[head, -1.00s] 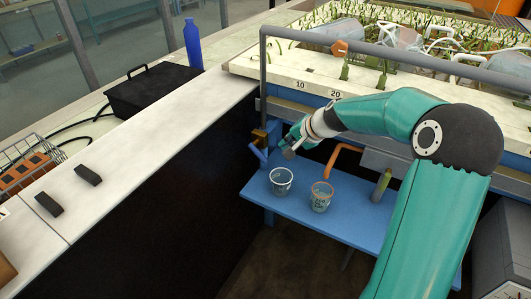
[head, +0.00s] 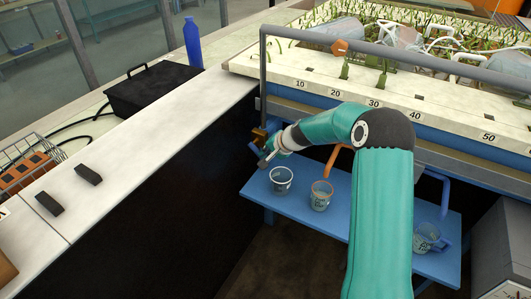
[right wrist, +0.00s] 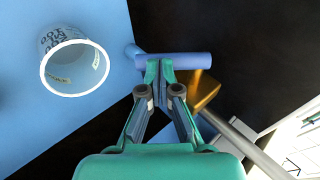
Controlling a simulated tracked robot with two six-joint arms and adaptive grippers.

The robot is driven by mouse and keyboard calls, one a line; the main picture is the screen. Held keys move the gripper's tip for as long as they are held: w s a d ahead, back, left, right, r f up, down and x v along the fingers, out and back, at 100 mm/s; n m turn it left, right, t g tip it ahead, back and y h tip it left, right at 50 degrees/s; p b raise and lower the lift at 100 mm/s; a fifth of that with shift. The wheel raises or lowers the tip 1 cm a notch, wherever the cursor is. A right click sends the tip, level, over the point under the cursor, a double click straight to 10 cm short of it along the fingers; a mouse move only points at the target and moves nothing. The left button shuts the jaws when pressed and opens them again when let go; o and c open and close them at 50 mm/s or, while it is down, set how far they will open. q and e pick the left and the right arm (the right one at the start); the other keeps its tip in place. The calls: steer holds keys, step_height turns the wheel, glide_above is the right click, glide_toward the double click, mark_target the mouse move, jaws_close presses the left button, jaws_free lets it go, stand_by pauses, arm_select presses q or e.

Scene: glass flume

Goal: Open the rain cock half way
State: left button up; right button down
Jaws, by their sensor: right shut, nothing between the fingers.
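A small brass cock (head: 259,137) sits at the left end of the flume's near side; no label on it is readable. In the right wrist view its brass body (right wrist: 205,92) is beside a blue bar (right wrist: 190,61). My right gripper (head: 265,161) is at the cock, partly covering it in the head view. In the wrist view the right gripper (right wrist: 160,70) is shut and empty, its fingertips at the blue bar's near side. I cannot tell whether they touch it. My left gripper is not in view.
Another cup (head: 427,238) stands further right, under a blue pipe (head: 445,195). The flume rim (head: 410,100) is above. A white counter (head: 130,160) is at left.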

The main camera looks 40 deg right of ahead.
steer(key=shift+w+f+b, duration=0.3)
steer(key=shift+f+b, duration=0.35)
steer(key=shift+f, duration=0.05)
steer(key=shift+r, duration=0.3)
steer(key=shift+r+p, duration=0.65)
steer(key=shift+p, duration=0.15)
steer(key=shift+s+a+r, duration=0.1)
steer(key=shift+s, duration=0.05)
